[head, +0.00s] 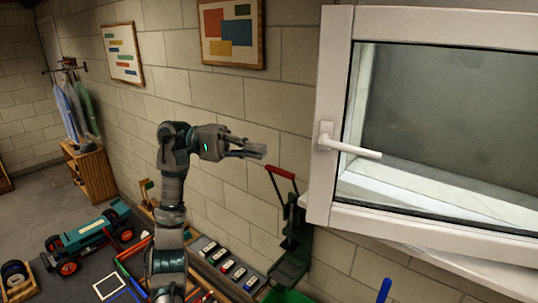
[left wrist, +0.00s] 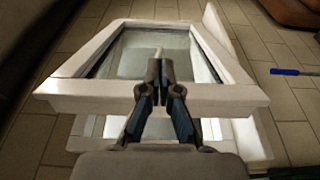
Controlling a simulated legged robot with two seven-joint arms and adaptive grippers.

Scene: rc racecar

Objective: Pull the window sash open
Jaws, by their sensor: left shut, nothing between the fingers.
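The white window sash (head: 335,115) fills the right of the head view, its white handle (head: 348,147) lying level on its left stile. The sash stands out at an angle from the wall. In the left wrist view the sash (left wrist: 85,88) is ahead, with the handle tip (left wrist: 159,52) just beyond the fingers and the white outer frame (left wrist: 215,25) partly behind it. My left gripper (head: 262,152) is shut and empty, left of the sash and apart from the handle in the head view. It also shows in the left wrist view (left wrist: 158,80). My right gripper is not in view.
A green press with a red handle (head: 280,172) stands below, between my left arm and the sash. A white sill (head: 470,268) runs under the window. A teal toy car (head: 85,235) and trays lie at lower left. Pictures (head: 232,32) hang on the brick wall.

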